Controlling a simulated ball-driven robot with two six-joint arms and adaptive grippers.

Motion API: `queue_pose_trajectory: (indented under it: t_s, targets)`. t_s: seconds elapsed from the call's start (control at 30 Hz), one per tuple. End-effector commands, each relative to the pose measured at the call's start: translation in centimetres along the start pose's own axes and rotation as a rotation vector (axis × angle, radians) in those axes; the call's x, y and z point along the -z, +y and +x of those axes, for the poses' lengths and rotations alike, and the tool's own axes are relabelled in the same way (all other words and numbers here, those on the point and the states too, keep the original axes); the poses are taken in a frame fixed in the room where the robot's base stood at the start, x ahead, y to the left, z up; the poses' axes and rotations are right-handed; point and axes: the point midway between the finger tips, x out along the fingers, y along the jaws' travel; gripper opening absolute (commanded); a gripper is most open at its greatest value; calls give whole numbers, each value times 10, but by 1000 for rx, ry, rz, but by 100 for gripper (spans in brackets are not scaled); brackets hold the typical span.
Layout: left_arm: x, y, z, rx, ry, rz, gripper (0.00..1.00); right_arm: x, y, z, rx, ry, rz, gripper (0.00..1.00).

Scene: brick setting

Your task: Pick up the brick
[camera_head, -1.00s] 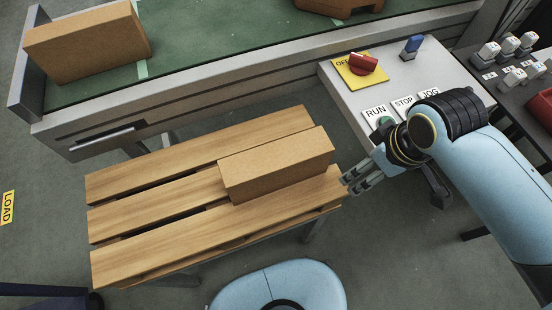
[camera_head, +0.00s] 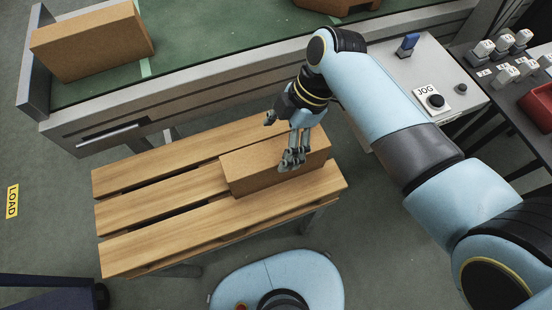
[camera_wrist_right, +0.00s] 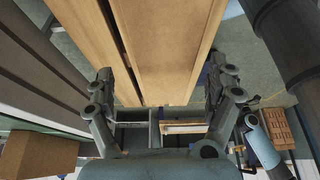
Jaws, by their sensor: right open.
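The brown, box-shaped brick (camera_head: 245,178) lies on a slatted wooden pallet (camera_head: 150,236), towards its right end. My right gripper (camera_head: 291,159) is over the right half of the brick in the head view, pointing down, and hides part of it. Its fingers look open. In the right wrist view, a broad brown surface, apparently the brick (camera_wrist_right: 165,60), lies between the two spread fingers. I cannot tell whether the fingers touch it. My left gripper is not in view.
Behind the pallet runs a green-belted conveyor (camera_head: 195,48) with a metal side wall. Another brown brick (camera_head: 90,45) lies on its left end, and part of a brown object (camera_head: 335,5) at the top. A grey control panel (camera_head: 455,75) stands at the right, partly behind my right arm.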

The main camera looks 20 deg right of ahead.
Motion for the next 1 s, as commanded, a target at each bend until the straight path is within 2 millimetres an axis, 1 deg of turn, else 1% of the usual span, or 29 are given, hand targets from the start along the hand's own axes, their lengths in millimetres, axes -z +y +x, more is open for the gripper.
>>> queue_pose_trajectory:
  t_s: [0.03, 0.27, 0.4, 0.5, 0.6, 0.8, 0.87, 1.0]
  targets:
    - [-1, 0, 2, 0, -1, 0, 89, 0, 0, 8, 0, 0, 0, 88]
    - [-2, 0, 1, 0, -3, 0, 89, 0, -2, 27, 0, -1, 2, 88]
    - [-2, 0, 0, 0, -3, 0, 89, 1, -8, 50, 2, 0, 3, 88]
    - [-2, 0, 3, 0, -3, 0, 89, 1, -7, 64, -1, -1, 2, 88]
    - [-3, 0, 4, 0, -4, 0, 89, 0, -7, 69, -2, -2, 2, 88]
    - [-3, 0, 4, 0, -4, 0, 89, 0, -7, 70, -3, -2, 2, 88]
    - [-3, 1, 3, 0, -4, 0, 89, 0, -7, 70, -3, -2, 2, 82]
    - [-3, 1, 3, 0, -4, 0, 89, 0, -7, 69, -3, -2, 2, 64]
